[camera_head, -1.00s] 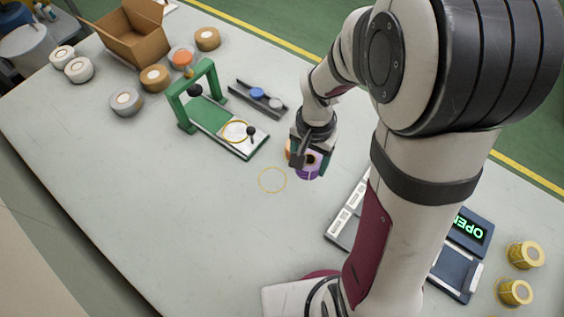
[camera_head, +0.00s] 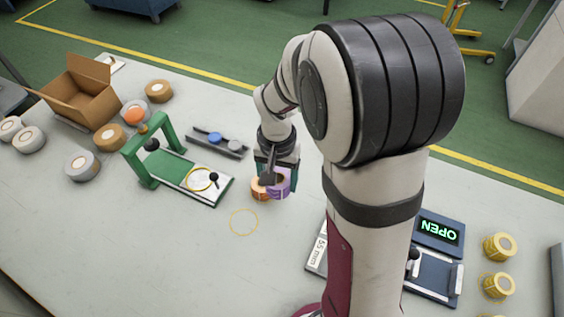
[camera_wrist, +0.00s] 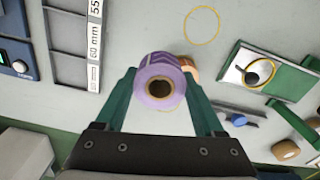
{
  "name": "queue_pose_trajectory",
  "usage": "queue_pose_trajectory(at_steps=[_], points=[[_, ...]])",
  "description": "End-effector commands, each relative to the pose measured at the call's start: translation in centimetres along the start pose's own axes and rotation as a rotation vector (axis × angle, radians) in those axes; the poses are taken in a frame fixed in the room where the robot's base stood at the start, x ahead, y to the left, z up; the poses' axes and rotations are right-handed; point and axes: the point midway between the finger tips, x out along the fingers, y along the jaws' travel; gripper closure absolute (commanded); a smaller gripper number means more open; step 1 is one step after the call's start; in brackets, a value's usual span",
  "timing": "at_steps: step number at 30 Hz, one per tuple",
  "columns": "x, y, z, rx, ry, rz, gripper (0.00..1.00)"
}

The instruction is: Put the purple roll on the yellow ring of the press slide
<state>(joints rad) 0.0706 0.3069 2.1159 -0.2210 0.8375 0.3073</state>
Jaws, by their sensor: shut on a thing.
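My gripper (camera_wrist: 160,100) is shut on the purple roll (camera_wrist: 160,88), with a green finger on each side of it. The roll's hollow core faces the wrist camera. In the head view the purple roll (camera_head: 281,183) hangs at my gripper (camera_head: 276,172), just right of an orange-brown roll. The green press (camera_head: 150,155) stands to the left. The ring on the slide looks empty and also shows in the wrist view (camera_wrist: 260,73). My gripper is right of the slide, apart from it.
The orange-brown roll (camera_head: 259,190) sits close beside the purple roll. A second yellow ring (camera_head: 244,222) is marked on bare table. A dark tray (camera_head: 218,143) lies behind the slide. A cardboard box (camera_head: 80,92) and several rolls stand left; an OPEN display (camera_head: 440,231) and yellow rolls stand right.

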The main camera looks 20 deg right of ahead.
Motion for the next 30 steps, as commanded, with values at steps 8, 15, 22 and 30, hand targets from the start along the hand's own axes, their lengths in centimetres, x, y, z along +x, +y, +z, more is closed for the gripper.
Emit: queue_pose_trajectory(at_steps=[8, 15, 22, 30], points=[[1.0, -13.2, -3.7, -0.208, -0.002, 0.003, 0.70], [2.3, -21.7, -3.0, -0.331, -0.001, 0.000, 0.70], [4.3, -23.0, -2.5, -0.322, -0.002, 0.000, 0.70], [7.1, -23.0, -2.6, -0.321, 0.000, -0.002, 0.70]])
